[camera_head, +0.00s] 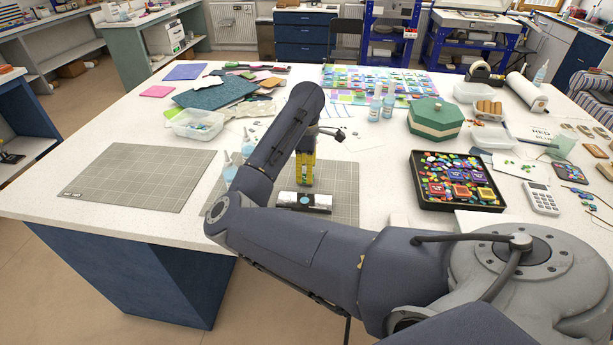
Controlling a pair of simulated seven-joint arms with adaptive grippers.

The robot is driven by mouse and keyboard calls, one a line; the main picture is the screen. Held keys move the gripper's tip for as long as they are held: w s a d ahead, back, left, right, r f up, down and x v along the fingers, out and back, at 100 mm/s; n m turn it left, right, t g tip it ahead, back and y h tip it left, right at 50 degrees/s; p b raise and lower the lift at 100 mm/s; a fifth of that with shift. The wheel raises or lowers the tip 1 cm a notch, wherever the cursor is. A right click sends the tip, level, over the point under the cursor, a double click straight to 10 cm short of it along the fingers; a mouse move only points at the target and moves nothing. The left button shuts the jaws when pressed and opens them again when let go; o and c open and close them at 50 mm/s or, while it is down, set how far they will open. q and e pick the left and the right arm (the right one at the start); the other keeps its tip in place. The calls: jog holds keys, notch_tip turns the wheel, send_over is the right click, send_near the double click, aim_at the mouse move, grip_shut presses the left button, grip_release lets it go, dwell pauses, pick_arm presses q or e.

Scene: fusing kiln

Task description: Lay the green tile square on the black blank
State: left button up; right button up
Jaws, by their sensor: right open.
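A black blank (291,201) lies on the gridded grey mat in the middle front of the table. My right gripper (305,181) is open and hangs down just behind and above the blank, with yellow and black parts showing. My right forearm partly hides it. I see nothing held in it. My left gripper is not in view.
A black tray (415,190) of coloured glass pieces stands to the right, with a green lidded box (436,112) behind it. Clear bottles (248,140) stand behind my right arm. An empty gridded mat (140,180) lies on the left, leaving free room.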

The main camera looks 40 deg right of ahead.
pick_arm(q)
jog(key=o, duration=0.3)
pick_arm(e)
notch_tip(320, 180, up, 9)
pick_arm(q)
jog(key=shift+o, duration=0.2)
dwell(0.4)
